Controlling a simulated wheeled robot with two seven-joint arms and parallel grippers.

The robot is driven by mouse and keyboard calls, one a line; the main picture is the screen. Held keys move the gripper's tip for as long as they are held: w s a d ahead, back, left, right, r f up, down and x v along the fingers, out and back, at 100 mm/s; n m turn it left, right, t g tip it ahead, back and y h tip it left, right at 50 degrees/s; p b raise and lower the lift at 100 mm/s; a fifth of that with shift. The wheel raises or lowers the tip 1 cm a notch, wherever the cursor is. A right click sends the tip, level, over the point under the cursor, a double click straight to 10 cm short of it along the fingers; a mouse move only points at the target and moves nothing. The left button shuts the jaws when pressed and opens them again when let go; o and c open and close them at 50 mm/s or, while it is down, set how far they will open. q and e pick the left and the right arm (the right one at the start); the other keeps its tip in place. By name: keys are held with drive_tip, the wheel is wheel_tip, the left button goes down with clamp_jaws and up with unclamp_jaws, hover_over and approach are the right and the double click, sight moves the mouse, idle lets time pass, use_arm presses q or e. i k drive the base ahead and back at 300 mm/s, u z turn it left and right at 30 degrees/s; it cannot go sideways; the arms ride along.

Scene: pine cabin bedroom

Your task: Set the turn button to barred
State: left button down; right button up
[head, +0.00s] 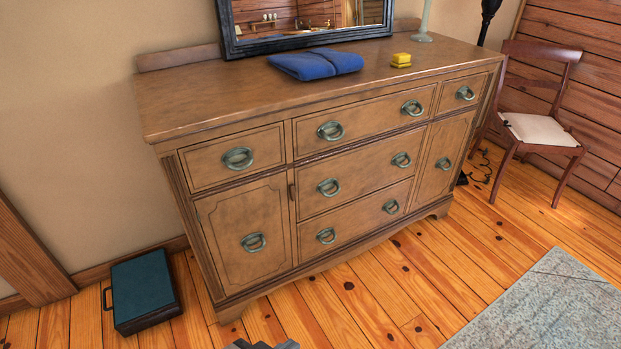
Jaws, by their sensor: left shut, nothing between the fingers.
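The wooden dresser (260,110) stands against the wall with its drawers and doors shut. A small dark turn button (291,192) sits on the strip between the left cupboard door (245,222) and the middle drawers. It looks upright, along the door's edge, but it is too small to be sure of its exact angle. My left gripper (262,345) only just shows at the bottom edge, shut and empty, well below and apart from the turn button. My right gripper is out of view.
A folded blue cloth (316,64), yellow blocks (401,60) and a mirror (303,20) are on the dresser top. A teal case (144,288) lies on the floor at left. A chair (535,125) stands at right, and a grey rug (550,305) lies front right. Floor before the dresser is clear.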

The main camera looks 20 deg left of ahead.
sight(292, 188)
drive_tip(key=z, duration=0.35)
drive_tip(key=k, duration=0.3)
drive_tip(key=u, duration=1.1)
drive_tip(key=i, duration=0.5)
drive_tip(key=z, duration=0.15)
